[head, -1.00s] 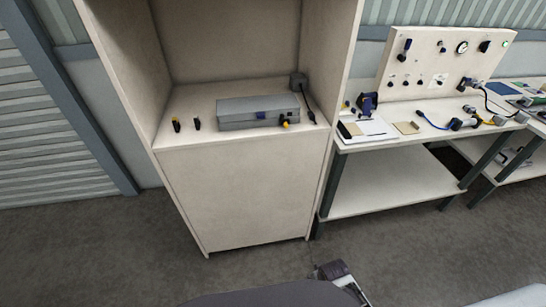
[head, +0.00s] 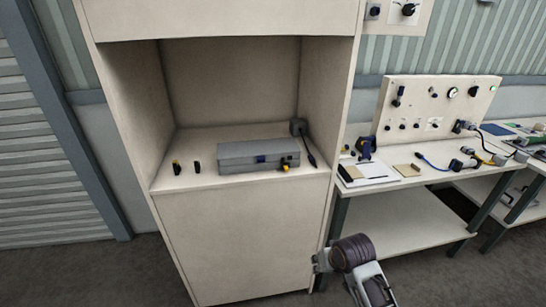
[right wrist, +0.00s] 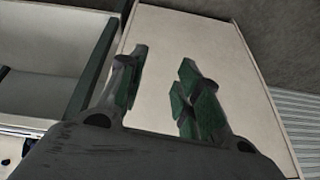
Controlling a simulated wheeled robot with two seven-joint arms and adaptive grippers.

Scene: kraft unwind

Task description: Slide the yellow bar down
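No yellow bar can be made out for certain. A small yellow knob (head: 285,167) sits at the front right of a long grey box (head: 258,153) inside the cabinet's open bay. My right gripper (head: 321,262) is low in front of the cabinet's lower right edge, away from these things. In the right wrist view its green-padded fingers (right wrist: 163,62) are apart with nothing between them, over the pale cabinet panel. My left gripper is not in view.
The cabinet (head: 240,240) has side walls around the bay and an overhanging upper panel (head: 215,18). A dark piece with a cable (head: 299,128) is at the bay's back right. A workbench (head: 400,215) with tools and a gauge board (head: 437,100) stands to the right.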

